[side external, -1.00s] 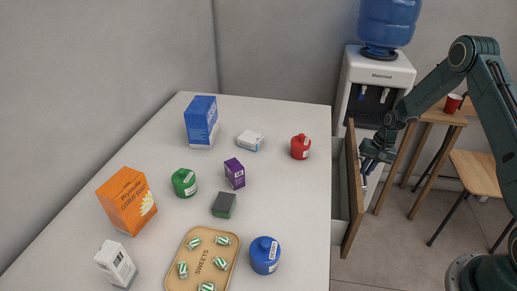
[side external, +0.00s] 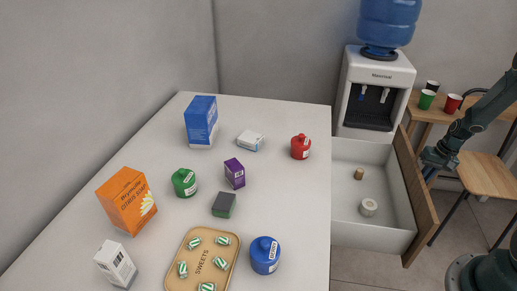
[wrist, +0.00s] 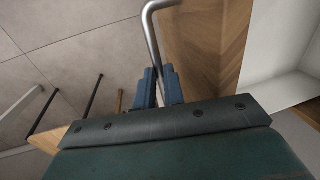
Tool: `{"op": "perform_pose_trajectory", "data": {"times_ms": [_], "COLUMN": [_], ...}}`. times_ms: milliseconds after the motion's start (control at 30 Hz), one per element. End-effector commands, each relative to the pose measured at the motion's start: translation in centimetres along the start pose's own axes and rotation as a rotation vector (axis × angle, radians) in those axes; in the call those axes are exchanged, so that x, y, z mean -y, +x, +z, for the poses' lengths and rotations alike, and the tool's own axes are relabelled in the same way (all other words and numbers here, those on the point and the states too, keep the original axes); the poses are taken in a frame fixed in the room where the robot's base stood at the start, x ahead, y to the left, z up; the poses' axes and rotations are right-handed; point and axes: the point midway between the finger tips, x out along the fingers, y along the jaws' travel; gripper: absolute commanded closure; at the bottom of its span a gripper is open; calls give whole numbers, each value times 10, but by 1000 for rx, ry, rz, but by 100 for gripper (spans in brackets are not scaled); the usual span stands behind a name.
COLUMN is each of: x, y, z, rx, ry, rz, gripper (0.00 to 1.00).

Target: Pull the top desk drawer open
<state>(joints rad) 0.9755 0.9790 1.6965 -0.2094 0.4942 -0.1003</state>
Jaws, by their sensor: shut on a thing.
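The top desk drawer (side external: 374,240) stands far out from the right side of the white desk (side external: 290,200). Its white inside shows, with a small brown cork-like piece (side external: 359,174) and a white roll (side external: 368,207) in it. Its wooden front (side external: 415,198) faces right. My gripper (side external: 432,160) is at the outer face of this front. In the wrist view my gripper's blue fingers (wrist: 160,90) are shut on the bent metal handle (wrist: 152,40) of the wooden front. In the side view the handle is hidden behind my gripper.
On the desk stand several boxes, green, red and blue jars (side external: 265,255), and a sweets tray (side external: 182,288). A water dispenser (side external: 378,75) stands behind the drawer. A wooden chair (side external: 485,175) and a small table with cups (side external: 427,99) are close behind my arm.

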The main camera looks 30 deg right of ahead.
Motion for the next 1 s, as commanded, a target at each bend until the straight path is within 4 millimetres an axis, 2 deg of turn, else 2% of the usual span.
{"op": "perform_pose_trajectory", "data": {"times_ms": [200,567,600,667,700,1000], "x": [-16,-17,-17,-16,-16,-16], "y": [-4,-4,-4,-4,-4,-4], "z": [0,0,0,0,0,0], "rx": [1,1,1,0,0,0], "ry": [0,-2,-2,-1,-1,-1], "rz": [-1,-1,-1,-1,-1,-1], "gripper": [100,100,82,70,67,67]}}
